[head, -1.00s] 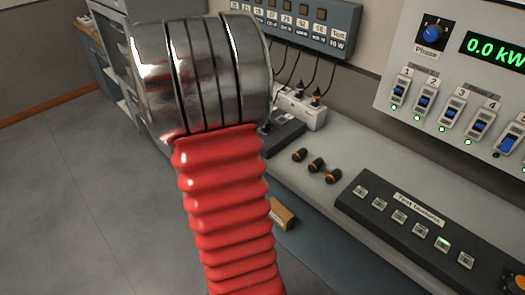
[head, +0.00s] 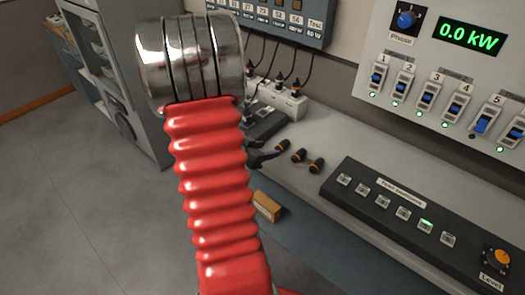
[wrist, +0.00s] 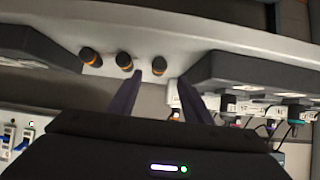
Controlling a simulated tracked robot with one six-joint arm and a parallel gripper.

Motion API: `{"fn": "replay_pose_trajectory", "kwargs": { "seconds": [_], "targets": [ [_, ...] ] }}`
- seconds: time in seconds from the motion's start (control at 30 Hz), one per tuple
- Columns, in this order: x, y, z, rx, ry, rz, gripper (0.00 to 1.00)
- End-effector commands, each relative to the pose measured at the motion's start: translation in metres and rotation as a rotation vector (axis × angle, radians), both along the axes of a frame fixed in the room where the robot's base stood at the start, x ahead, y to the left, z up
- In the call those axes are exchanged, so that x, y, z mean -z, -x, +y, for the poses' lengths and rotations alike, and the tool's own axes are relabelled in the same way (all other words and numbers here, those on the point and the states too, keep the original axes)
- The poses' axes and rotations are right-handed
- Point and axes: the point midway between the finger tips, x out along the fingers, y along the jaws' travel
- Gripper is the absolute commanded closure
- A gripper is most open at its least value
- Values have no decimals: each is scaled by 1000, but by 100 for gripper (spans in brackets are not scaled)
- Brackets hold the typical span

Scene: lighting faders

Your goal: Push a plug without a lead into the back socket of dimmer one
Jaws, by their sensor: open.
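Three short black plugs with orange bands and no leads stand in a row on the grey bench: left (head: 283,145), middle (head: 299,155) and right (head: 316,165). My gripper (head: 268,155) is open, partly hidden behind my red arm, with a dark fingertip close to the left plug. In the wrist view, that plug (wrist: 159,66) shows between the spread fingertips of my gripper (wrist: 160,74), apart from both.
A dark box (head: 268,127) and a white socket unit (head: 289,104) with plugged black leads stand behind the plugs. A black button console (head: 390,215) is to the right. A fader panel (head: 450,60) is on the wall. A small wooden block (head: 267,207) is below the bench edge.

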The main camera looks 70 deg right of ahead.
Motion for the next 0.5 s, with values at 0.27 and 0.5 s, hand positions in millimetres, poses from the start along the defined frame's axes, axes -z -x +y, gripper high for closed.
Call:
{"fn": "replay_pose_trajectory", "kwargs": {
  "seconds": [0.27,0.5],
  "targets": [
    [17,10,-22,1,-2,1,55],
    [30,19,-41,1,-2,1,55]
  ]
}}
